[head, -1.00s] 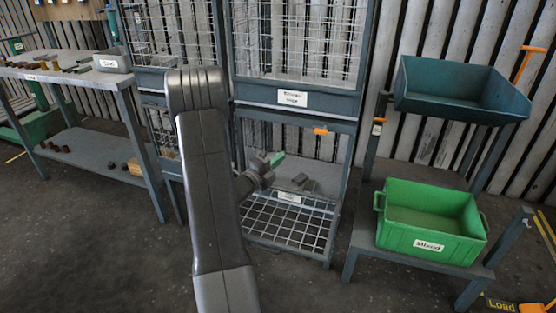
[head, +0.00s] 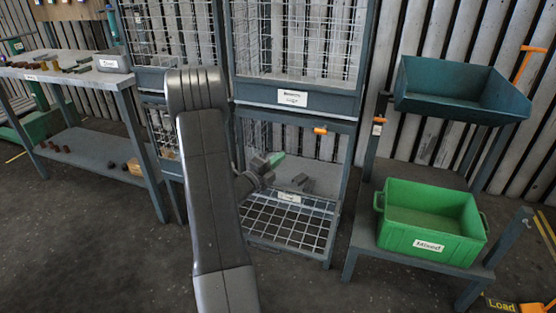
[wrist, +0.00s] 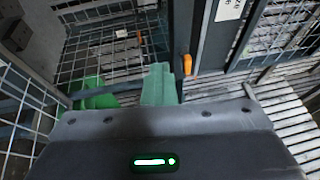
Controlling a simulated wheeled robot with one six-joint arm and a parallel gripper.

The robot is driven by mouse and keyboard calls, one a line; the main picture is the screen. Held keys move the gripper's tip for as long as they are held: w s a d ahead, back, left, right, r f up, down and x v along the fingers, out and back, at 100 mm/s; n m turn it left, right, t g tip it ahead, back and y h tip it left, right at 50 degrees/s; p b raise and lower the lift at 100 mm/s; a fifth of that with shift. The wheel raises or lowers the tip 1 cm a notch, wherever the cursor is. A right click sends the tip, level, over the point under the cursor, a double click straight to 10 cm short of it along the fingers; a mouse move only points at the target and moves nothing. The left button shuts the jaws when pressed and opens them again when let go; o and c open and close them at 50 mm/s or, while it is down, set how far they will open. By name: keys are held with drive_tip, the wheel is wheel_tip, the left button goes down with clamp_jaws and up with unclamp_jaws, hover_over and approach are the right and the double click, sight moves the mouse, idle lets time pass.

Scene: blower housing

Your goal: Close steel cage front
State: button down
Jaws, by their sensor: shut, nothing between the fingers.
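The steel cage (head: 345,180) stands in the middle of the head view, behind my arm. Its lower mesh front (head: 290,222), with a white label, is swung down and out from the lower opening, sloping towards me. An orange piece (head: 320,130) sits at the top of that opening; an orange piece also shows in the wrist view (wrist: 187,64). My gripper (head: 277,158), with green fingertips, is at the lower opening above the mesh front. It is shut and empty. Whether it touches the mesh is unclear. My arm hides the cage's left part.
A green bin marked Mixed (head: 432,246) stands on a low stand at the right, below a dark teal bin (head: 460,100). A workbench (head: 90,78) stands at the left. The floor in front is clear.

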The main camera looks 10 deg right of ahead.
drive_tip(key=c, duration=1.5)
unclamp_jaws()
drive_tip(key=shift+o, duration=0.2)
drive_tip(key=v, duration=1.3)
drive_tip(key=shift+s+a, duration=0.2)
drive_tip(key=shift+a, duration=0.15)
drive_tip(key=shift+c, duration=0.4)
